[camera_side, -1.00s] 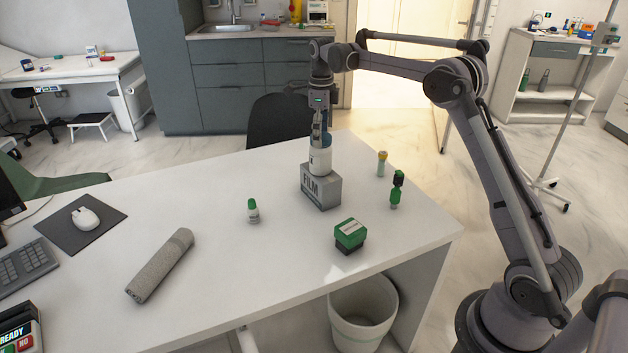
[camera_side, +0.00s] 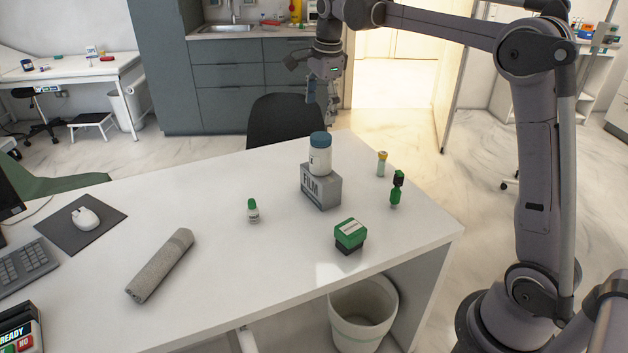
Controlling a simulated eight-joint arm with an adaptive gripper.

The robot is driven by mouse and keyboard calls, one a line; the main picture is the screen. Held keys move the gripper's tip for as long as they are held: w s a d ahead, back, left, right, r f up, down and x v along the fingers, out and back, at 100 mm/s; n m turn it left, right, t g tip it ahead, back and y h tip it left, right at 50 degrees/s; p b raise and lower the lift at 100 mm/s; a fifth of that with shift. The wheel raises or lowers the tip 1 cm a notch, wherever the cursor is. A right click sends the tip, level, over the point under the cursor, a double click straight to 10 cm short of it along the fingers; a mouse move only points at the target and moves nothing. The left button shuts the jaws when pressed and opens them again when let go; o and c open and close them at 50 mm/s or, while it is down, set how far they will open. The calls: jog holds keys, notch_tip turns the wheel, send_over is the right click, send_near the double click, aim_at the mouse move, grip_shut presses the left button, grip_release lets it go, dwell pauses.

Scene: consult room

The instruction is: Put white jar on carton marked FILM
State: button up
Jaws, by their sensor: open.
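The white jar (camera_side: 320,160) with a blue lid stands upright on top of the grey carton marked FILM (camera_side: 320,191). The carton rests on the white desk near its far edge. My gripper (camera_side: 322,102) is open and empty, above and behind the jar in the picture, clear of it. Nothing touches the jar except the carton under it.
On the desk (camera_side: 215,280) are a green-capped bottle (camera_side: 253,212), a green box (camera_side: 350,234), a green and black item (camera_side: 396,190), a yellow-capped vial (camera_side: 381,164), a grey roll (camera_side: 160,265) and a mouse (camera_side: 85,218). A white bin (camera_side: 362,325) stands below the front edge.

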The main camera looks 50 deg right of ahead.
jog(key=s+a+f+n+t, duration=0.1)
jog(key=s+a+n+t, duration=0.1)
jog(key=s+a+n, duration=0.35)
jog(key=s+a+n+t, duration=0.1)
jog(key=s+a+n, duration=0.1)
jog(key=s+n, duration=0.55)
jog(key=s+a+f+n+t, duration=0.2)
jog(key=s+a+f+n, duration=0.2)
jog(key=s+f+n, duration=0.4)
jog(key=shift+s+a+f+n, duration=0.2)
jog(key=shift+s+n, duration=0.3)
jog(key=shift+s, duration=0.75)
